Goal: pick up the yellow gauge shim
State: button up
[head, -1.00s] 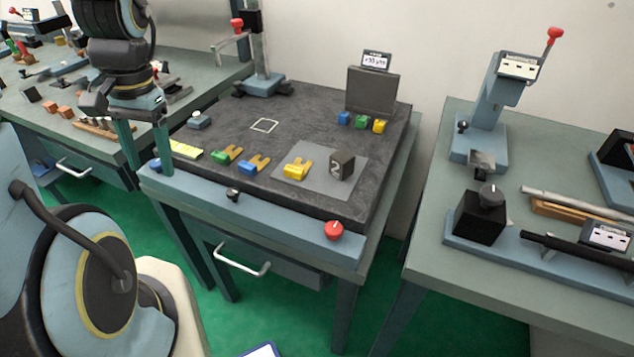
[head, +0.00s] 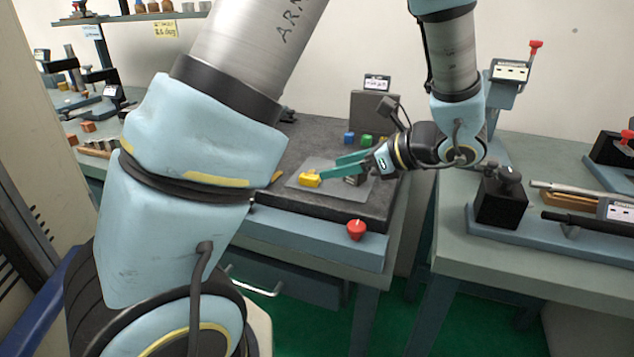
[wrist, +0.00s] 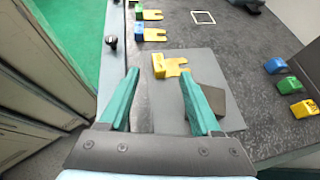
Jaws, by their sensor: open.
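The yellow gauge shim (head: 310,178) lies on a grey mat (head: 296,182) on the dark stone plate. In the wrist view the shim (wrist: 160,66) has a raised yellow block at its left and a flat forked plate to the right. My gripper (head: 326,171) is open, with two green fingers pointing left toward the shim in the head view. In the wrist view the gripper (wrist: 158,78) has the shim just beyond its fingertips, between their lines. Whether the fingertips touch the shim I cannot tell.
A dark block (wrist: 211,101) stands on the mat beside the right finger. Blue (wrist: 140,32) and green (wrist: 139,13) shims lie farther along the plate. Small coloured blocks (wrist: 289,85) sit at right. A red knob (head: 356,229) is on the front edge.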

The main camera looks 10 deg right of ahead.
aim_at(307, 176)
jog(key=x, duration=0.3)
jog(key=p+x, duration=0.1)
jog(key=x, duration=0.3)
jog(key=shift+a+f, duration=0.3)
jog(key=shift+f, duration=0.05)
grip_shut()
dwell(0.4)
